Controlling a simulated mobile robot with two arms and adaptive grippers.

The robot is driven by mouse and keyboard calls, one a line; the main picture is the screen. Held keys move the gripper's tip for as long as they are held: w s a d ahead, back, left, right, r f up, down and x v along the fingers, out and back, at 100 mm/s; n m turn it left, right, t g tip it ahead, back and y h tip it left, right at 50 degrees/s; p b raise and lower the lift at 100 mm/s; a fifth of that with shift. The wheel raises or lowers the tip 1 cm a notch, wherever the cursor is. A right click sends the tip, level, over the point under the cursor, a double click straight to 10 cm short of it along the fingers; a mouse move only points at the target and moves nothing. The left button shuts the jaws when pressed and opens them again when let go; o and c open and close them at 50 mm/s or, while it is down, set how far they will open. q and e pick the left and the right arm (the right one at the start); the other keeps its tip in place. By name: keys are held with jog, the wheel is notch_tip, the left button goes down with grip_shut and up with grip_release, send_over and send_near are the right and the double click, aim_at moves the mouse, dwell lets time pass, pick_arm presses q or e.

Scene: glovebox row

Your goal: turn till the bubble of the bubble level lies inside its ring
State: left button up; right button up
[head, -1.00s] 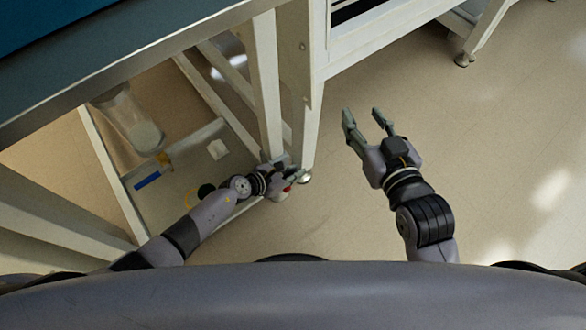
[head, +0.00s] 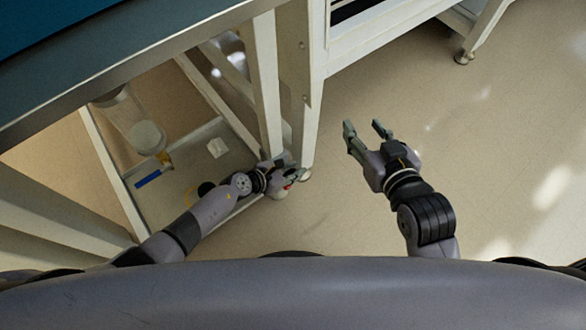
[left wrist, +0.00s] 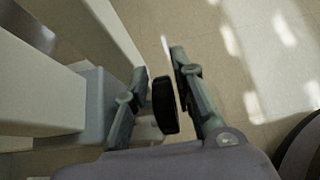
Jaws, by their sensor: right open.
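My left gripper (head: 290,172) is low down by the foot of a white frame leg; it also shows in the left wrist view (left wrist: 160,70). There its fingers stand on either side of a thick black disc (left wrist: 165,106), seen nearly edge-on. I cannot tell whether the fingers press on it. A small red spot (head: 289,187) shows beside the gripper in the head view. My right gripper (head: 364,130) is open and empty above bare floor. I cannot make out the bubble level, its bubble or its ring in either view.
The white frame leg (head: 266,90) stands beside my left gripper. A low shelf (head: 190,157) holds a clear jar (head: 147,137), a blue item (head: 148,179) and a small white block (head: 217,148). A bench top edge (head: 150,62) overhangs at upper left. The floor at right is clear.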

pick_arm(q)
jog(key=shift+s, duration=0.1)
jog(key=v, duration=1.2)
